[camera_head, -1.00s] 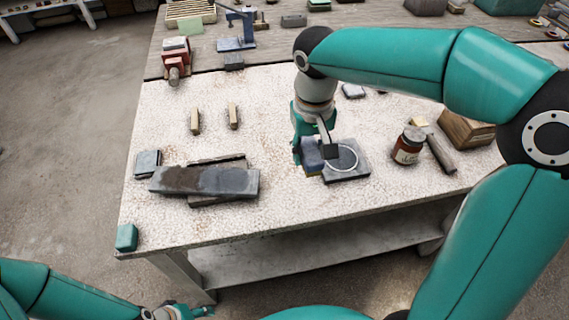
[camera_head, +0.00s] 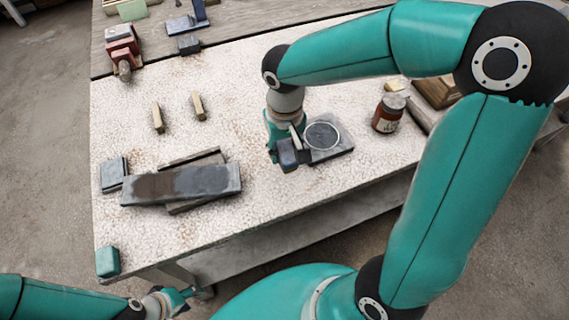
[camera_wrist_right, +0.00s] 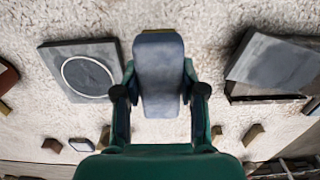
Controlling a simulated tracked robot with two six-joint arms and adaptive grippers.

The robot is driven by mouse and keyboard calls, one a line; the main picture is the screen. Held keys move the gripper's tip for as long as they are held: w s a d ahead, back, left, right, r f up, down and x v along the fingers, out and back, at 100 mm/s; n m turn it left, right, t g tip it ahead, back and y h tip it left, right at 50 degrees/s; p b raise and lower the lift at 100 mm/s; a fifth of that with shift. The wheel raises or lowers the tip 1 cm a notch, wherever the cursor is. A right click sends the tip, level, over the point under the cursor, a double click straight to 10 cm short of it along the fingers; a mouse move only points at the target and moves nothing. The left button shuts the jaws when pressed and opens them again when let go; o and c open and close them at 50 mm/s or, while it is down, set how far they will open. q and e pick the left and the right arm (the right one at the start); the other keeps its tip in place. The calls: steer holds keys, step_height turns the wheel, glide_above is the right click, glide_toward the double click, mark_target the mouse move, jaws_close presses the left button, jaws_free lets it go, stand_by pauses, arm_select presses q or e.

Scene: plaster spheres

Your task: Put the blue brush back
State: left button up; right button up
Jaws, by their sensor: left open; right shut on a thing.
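The blue brush (camera_head: 287,153) is a blue-grey block. My right gripper (camera_head: 280,148) is shut on it, beside the lower left edge of a grey square slab (camera_head: 343,146) with a white ring on it. In the right wrist view the brush (camera_wrist_right: 160,75) sits between the two fingers (camera_wrist_right: 160,100), with the ringed slab (camera_wrist_right: 98,55) apart to its left. I cannot tell how high the brush is above the table. My left gripper (camera_head: 178,300) is open and empty, low in front of the table edge.
A long grey stone (camera_head: 180,184) lies across boards at the table's left, beside a small grey block (camera_head: 113,174). Two small tan blocks (camera_head: 198,105) stand behind. A teal block (camera_head: 107,262) is at the front left corner. A brown jar (camera_head: 388,113) stands right of the slab.

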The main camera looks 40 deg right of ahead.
mark_target(285, 148)
steer(key=shift+f, duration=3.35)
steer(key=shift+s+f, duration=0.1)
steer(key=o, duration=1)
step_height(285, 148, up, 12)
steer(key=shift+r, duration=0.15)
